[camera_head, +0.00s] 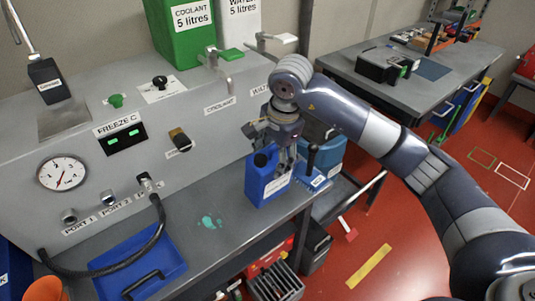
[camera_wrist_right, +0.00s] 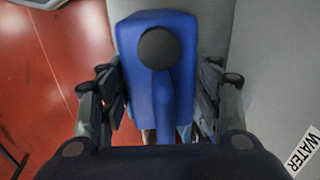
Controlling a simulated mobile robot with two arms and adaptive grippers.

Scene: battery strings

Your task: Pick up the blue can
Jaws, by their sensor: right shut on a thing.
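The blue can (camera_head: 262,180) is upright at the right end of the grey bench, with a dark round cap on top. My right gripper (camera_head: 285,150) reaches down to it from above and is shut on it. In the right wrist view the blue can (camera_wrist_right: 157,60) lies between the two fingers of my right gripper (camera_wrist_right: 158,100), its dark cap facing the camera. I cannot tell whether its base touches the bench. My left gripper is not in view.
A machine panel with a gauge (camera_head: 62,174) stands behind the bench (camera_head: 225,200). A blue tray (camera_head: 112,262) and a black hose (camera_head: 158,225) are at the left. A blue block with a dark lever (camera_head: 312,170) is close right of the can. Green and white containers (camera_head: 188,40) stand above.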

